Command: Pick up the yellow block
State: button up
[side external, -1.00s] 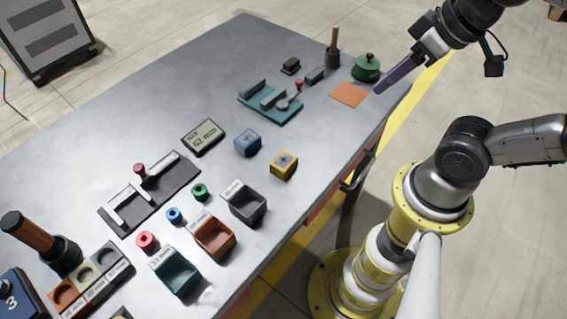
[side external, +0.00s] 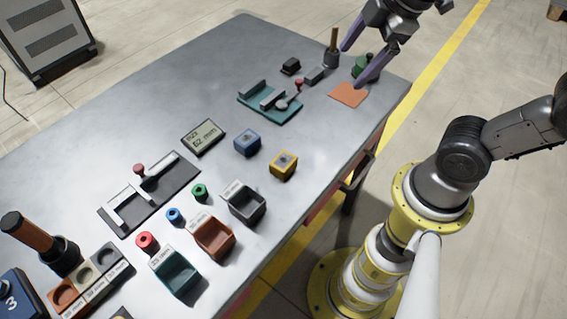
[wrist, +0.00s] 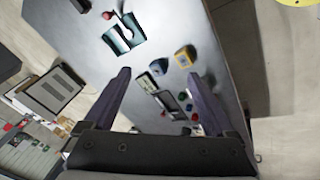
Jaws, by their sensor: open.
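The yellow block (side external: 283,165) sits on the grey table, right of a blue block (side external: 247,142) and near the table's right edge. It also shows in the wrist view (wrist: 185,56), beyond the fingers and between their lines, with the blue block (wrist: 158,67) beside it. My gripper (side external: 352,66) is open and empty, with two purple fingers apart. It is above the far right end of the table, well away from the yellow block. In the wrist view its fingers (wrist: 164,80) stand wide apart with nothing held between them.
Near the yellow block stands a dark open bin (side external: 262,207), with a brown bin (side external: 213,257) and a teal bin (side external: 176,292) beyond. A display (side external: 203,137) lies left of the blue block.

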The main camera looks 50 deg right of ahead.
jog(key=w+a+f+n+g, duration=0.3)
jog(key=w+a+f+n, duration=0.2)
jog(key=w+f+n, duration=0.15)
jog(key=n+g, duration=0.2)
send_over(290, 154)
jog(key=shift+m, duration=0.25)
jog(key=f, duration=1.3)
jog(key=shift+s+a+f, duration=0.1)
jog(key=shift+s+f, duration=0.1)
jog(key=shift+w+f, duration=0.15)
jog(key=shift+f, duration=1.2)
jog(key=shift+w+f, duration=0.15)
jog(key=shift+f, duration=1.2)
grip_shut()
